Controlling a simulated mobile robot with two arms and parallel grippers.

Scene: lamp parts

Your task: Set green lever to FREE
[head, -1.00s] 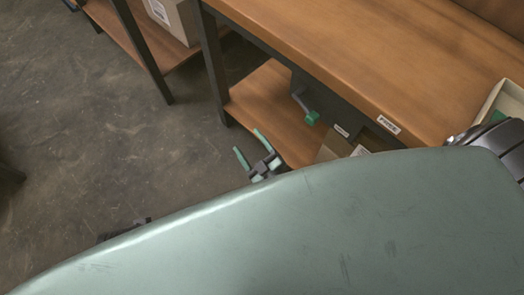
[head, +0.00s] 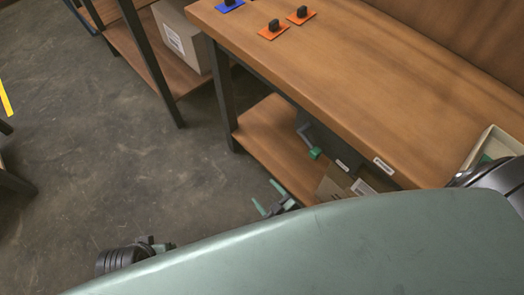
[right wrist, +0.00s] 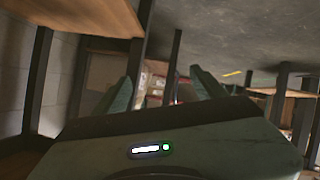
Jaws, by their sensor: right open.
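The green lever (head: 315,153) shows in the head view as a green knob on a grey arm, under the front edge of the wooden bench. Its position marking cannot be read. My right gripper (head: 265,193) is open and empty, with pale green fingers, to the lower left of the lever and apart from it. In the right wrist view the two fingers (right wrist: 164,86) stand wide apart with nothing between them; the lever cannot be made out there. My left gripper (head: 158,245) shows only in part at the lower left, largely hidden by my body.
The wooden bench (head: 350,75) carries orange plates (head: 288,25) with black knobs, a blue plate (head: 229,5) and a tray (head: 494,145). Cardboard boxes (head: 345,183) sit below it on the lower shelf (head: 262,135). The floor (head: 110,170) at left is clear.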

